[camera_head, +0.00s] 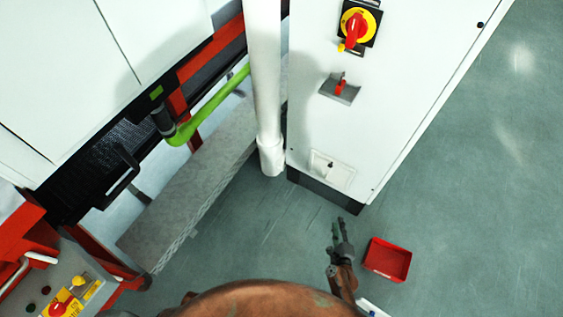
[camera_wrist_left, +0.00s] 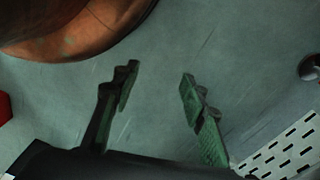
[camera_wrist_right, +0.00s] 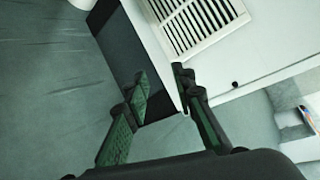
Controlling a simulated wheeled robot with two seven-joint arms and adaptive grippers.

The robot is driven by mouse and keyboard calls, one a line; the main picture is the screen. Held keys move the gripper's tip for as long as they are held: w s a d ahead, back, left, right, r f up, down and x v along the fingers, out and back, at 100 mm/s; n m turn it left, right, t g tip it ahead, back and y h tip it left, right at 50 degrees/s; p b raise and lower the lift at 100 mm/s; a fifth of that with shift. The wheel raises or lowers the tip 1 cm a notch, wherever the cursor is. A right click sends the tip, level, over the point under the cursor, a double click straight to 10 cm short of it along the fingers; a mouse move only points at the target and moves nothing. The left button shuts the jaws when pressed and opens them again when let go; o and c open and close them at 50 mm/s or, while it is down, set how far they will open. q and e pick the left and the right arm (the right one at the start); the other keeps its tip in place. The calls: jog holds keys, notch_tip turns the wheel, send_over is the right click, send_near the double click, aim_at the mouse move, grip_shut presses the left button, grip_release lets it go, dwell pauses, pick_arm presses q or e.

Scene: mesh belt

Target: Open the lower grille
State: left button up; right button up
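The slatted white grille (camera_wrist_right: 192,22) shows in the right wrist view, low on a white cabinet above its dark base. In the head view, a small framed panel (camera_head: 331,168) with a dark knob sits low on the white cabinet (camera_head: 375,90); I cannot tell whether it is the same grille. My right gripper (camera_head: 339,226) is below the cabinet's dark base in the head view. Its fingers (camera_wrist_right: 161,78) are apart, empty and clear of the grille. My left gripper (camera_wrist_left: 158,80) is open and empty over the floor; its fingers do not show in the head view.
A red bin (camera_head: 388,260) stands on the floor beside my right gripper. A white pipe (camera_head: 266,90) stands left of the cabinet. A grey perforated step (camera_head: 195,195) and the machine with a green hose (camera_head: 212,105) are farther left.

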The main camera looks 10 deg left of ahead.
jog(key=w+a+r+m+t+b, duration=0.2)
jog(key=w+a+r+m+b, duration=0.2)
jog(key=w+m, duration=0.35)
pick_arm(q)
notch_tip(320, 180, up, 9)
jog(key=w+b, duration=0.2)
jog(key=b, duration=0.1)
pick_arm(e)
jog(key=m+t+h, duration=0.1)
jog(key=m+t, duration=0.1)
jog(key=m, duration=0.4)
send_near(330, 166)
pick_arm(q)
jog(key=shift+t+h, duration=0.6)
jog(key=w+d+f+b, duration=0.1)
jog(key=w+d+f, duration=0.1)
jog(key=d+f, duration=0.1)
jog(key=shift+w+f+b, duration=0.15)
jog(key=shift+w+b, duration=0.2)
jog(key=shift+w, duration=0.05)
pick_arm(e)
jog(key=w, duration=0.8)
jog(key=shift+a+f, duration=0.2)
jog(key=shift+a, duration=0.1)
jog(key=shift+w+m, duration=0.15)
jog(key=shift+m, duration=0.1)
grip_shut()
